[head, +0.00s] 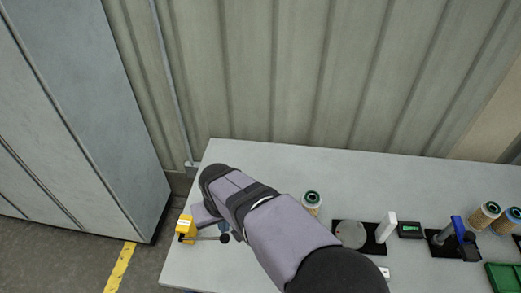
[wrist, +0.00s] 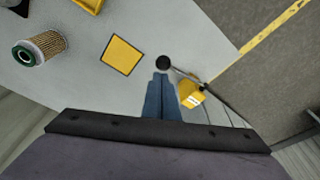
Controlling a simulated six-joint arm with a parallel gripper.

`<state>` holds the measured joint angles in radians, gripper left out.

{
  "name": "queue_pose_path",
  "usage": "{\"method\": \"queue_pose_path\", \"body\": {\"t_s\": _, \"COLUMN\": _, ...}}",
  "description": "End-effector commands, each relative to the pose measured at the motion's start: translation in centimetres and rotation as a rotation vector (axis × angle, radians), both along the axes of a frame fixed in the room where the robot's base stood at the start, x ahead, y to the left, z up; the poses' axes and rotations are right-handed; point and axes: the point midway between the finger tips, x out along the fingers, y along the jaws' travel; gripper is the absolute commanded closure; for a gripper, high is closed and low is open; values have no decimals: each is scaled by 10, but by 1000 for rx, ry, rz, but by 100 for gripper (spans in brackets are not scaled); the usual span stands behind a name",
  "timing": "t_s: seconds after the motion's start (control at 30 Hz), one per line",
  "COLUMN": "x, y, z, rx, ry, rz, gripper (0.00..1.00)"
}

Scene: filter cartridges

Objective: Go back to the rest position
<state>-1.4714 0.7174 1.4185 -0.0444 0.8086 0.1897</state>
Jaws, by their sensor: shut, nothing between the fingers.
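My gripper (wrist: 162,77) shows in the wrist view with its blue fingers together and nothing between them. In the head view my arm hides most of it. A yellow block (wrist: 191,94) with a grey rod and a black ball knob (wrist: 164,62) is beside the fingers. The knob is just beyond the fingertips in the picture; I cannot tell whether they touch. The yellow block also shows at the table's left edge in the head view (head: 186,228). A pleated filter cartridge with a green-rimmed end (wrist: 40,48) lies to the left in the wrist view.
The grey table (head: 330,165) has free room along its back. A cartridge (head: 311,199), a fixture with a round grey plate (head: 350,234), a small display (head: 410,230), a blue-handled device (head: 458,230) and a green tray (head: 505,277) stand rightward. A yellow square (wrist: 122,55) marks the table.

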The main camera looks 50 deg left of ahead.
Motion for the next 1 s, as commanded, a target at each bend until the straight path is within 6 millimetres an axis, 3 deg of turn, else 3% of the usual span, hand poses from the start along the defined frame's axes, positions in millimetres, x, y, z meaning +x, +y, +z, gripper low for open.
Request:
{"method": "queue_pose_path", "body": {"t_s": 0.17, "x": -1, "y": 0, "z": -4, "rx": 2, "ry": -12, "rz": 72, "gripper": 100}}
{"method": "queue_pose_path", "body": {"t_s": 0.27, "x": -4, "y": -27, "z": -27, "rx": -62, "ry": -4, "rz": 98, "gripper": 100}}
{"method": "queue_pose_path", "body": {"t_s": 0.4, "x": -11, "y": -84, "z": -62, "rx": -185, "ry": 16, "rz": 128, "gripper": 100}}
{"method": "queue_pose_path", "body": {"t_s": 0.53, "x": -14, "y": -144, "z": -74, "rx": -280, "ry": 38, "rz": 141, "gripper": 100}}
{"method": "queue_pose_path", "body": {"t_s": 0.73, "x": 25, "y": -241, "z": -66, "rx": -370, "ry": 94, "rz": -5, "gripper": 100}}
{"method": "queue_pose_path", "body": {"t_s": 0.9, "x": 62, "y": -325, "z": -49, "rx": -391, "ry": 156, "rz": -241, "gripper": 100}}
{"method": "queue_pose_path", "body": {"t_s": 1.0, "x": 76, "y": -366, "z": -40, "rx": -381, "ry": 187, "rz": -385, "gripper": 100}}
